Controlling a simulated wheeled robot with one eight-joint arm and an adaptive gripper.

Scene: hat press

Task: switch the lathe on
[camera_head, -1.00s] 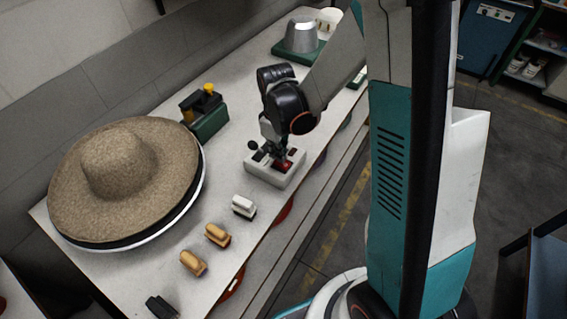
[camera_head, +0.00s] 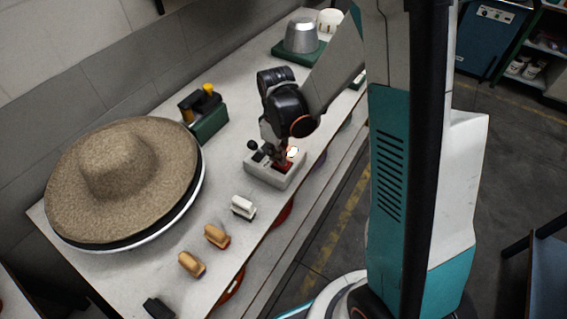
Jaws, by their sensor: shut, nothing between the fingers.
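A pale control box (camera_head: 262,177) sits near the front edge of the bench. It has a black-knobbed lever (camera_head: 253,145) on its left, red parts on top, and a small lamp (camera_head: 292,152) glowing bright white. My gripper (camera_head: 279,163) is shut and empty, pointing down at the box's top, over its red part. It hides some of the controls, and I cannot tell whether it touches them. A straw hat (camera_head: 115,165) lies on a round dark disc with a pale rim at the left. I cannot tell for sure which machine is the lathe.
A green and black device with a yellow knob (camera_head: 208,88) stands behind the box. A grey metal form (camera_head: 301,36) on a green base is at the far end. A white brush (camera_head: 243,207) and two tan brushes (camera_head: 216,236) line the front edge.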

